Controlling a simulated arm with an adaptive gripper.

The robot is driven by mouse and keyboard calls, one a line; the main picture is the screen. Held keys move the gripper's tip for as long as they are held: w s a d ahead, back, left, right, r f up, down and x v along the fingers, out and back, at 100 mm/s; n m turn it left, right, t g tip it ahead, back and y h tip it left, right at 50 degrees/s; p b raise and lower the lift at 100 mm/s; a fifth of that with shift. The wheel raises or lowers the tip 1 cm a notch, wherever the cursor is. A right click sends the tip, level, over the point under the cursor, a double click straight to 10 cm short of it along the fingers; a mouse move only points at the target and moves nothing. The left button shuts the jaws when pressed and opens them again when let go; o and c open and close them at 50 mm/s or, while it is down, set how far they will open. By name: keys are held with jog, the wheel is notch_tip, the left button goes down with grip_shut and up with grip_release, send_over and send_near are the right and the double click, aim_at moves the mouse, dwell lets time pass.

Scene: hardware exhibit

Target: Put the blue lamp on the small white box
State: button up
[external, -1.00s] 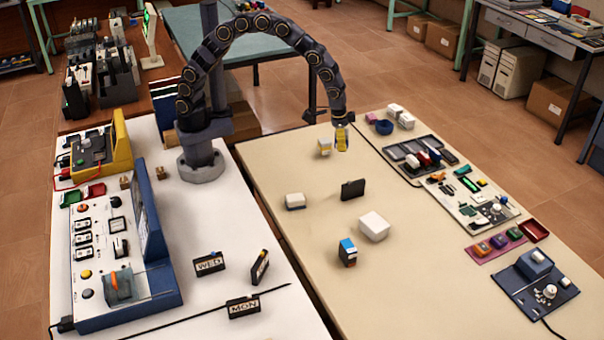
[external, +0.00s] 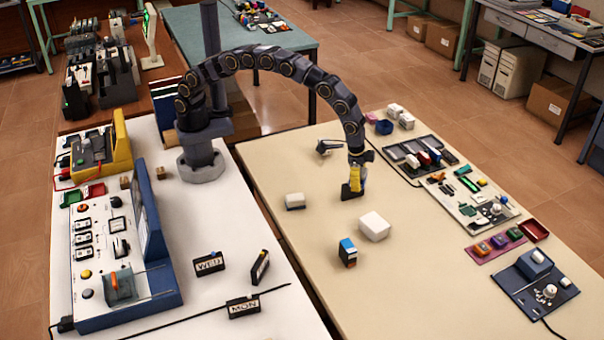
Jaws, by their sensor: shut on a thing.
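My gripper (external: 355,183) is low over the middle of the beige table, with its yellow part against a small black box (external: 347,193). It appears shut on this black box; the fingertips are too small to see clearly. A small upright block with a blue top (external: 347,245), the only candidate I see for the blue lamp, stands nearer the camera, apart from my gripper. I cannot tell which one the task means.
Trays of parts (external: 420,158), a green-and-white board (external: 470,198) and a dark blue device (external: 537,283) line the table's right side. Black day blocks (external: 209,264) stand on the white table at left. The beige table's front is clear.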

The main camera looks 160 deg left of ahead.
send_over(377, 222)
jog(key=f, duration=0.6)
jog(key=shift+s+d, duration=0.2)
jog(key=shift+d, duration=0.05)
jog(key=shift+f, duration=0.1)
jog(key=shift+w+a+f, duration=0.1)
jog(key=shift+f, duration=1.55)
jog(key=shift+f, duration=0.15)
jog(key=o, duration=1)
